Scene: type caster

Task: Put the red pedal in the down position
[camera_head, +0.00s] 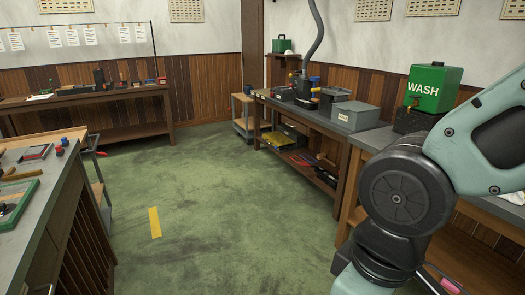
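I cannot make out a red pedal for certain in the head view. Small red items (325,176) lie on the lower shelf of the right-hand bench, too small to identify. A pinkish-red piece (449,286) shows at the bottom right edge, partly cut off, and I cannot tell what it is. My arm fills the right side of the picture. My gripper is out of view.
The green floor in the middle is open, with a yellow strip (155,222) on it. A workbench (52,215) stands at left, and another (80,97) along the back wall.

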